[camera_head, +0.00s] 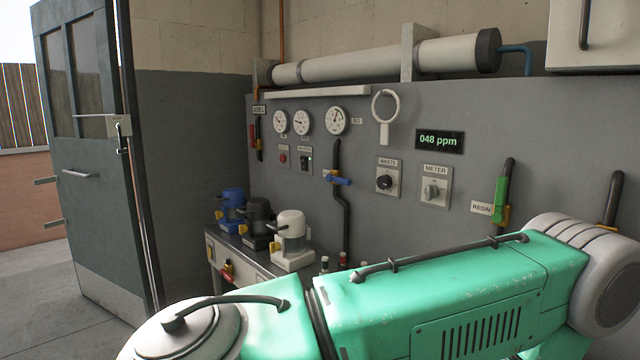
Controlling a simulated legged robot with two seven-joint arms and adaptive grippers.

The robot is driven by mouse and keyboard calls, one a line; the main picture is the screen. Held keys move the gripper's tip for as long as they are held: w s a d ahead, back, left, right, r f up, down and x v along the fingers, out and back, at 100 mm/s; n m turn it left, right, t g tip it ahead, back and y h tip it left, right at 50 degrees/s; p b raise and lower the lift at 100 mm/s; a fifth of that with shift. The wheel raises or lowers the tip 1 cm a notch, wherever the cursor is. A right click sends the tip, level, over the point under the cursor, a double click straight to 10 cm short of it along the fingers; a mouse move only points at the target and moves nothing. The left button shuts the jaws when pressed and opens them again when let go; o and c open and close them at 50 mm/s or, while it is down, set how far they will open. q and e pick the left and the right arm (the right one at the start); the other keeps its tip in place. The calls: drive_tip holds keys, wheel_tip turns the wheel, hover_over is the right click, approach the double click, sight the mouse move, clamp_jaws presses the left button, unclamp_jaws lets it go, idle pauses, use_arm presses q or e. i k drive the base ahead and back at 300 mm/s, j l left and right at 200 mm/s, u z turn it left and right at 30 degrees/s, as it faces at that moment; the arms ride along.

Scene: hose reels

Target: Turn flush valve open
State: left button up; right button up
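No label that I can read says flush. A valve with a blue lever handle (338,180) sits on a dark vertical pipe at the middle of the grey wall panel; its small label is partly covered and unreadable. The blue lever lies roughly horizontal, across the pipe. A valve with a green handle (500,198), upright along its pipe, is at the right beside the label RESIN (481,208). A red-handled valve (257,134) is at the panel's left edge. Neither gripper shows; only my green and white arm crosses the foreground and hides the lower right.
Several small pump-like units, one white (292,240), stand on a bench below. An open door (95,170) is at the left, with bare floor nearby.

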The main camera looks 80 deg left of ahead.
sight(339, 180)
drive_tip(key=u, duration=2.3)
drive_tip(key=i+z, duration=0.2)
drive_tip(key=z, duration=0.2)
drive_tip(key=i+j+z, duration=0.15)
drive_tip(key=z, duration=0.25)
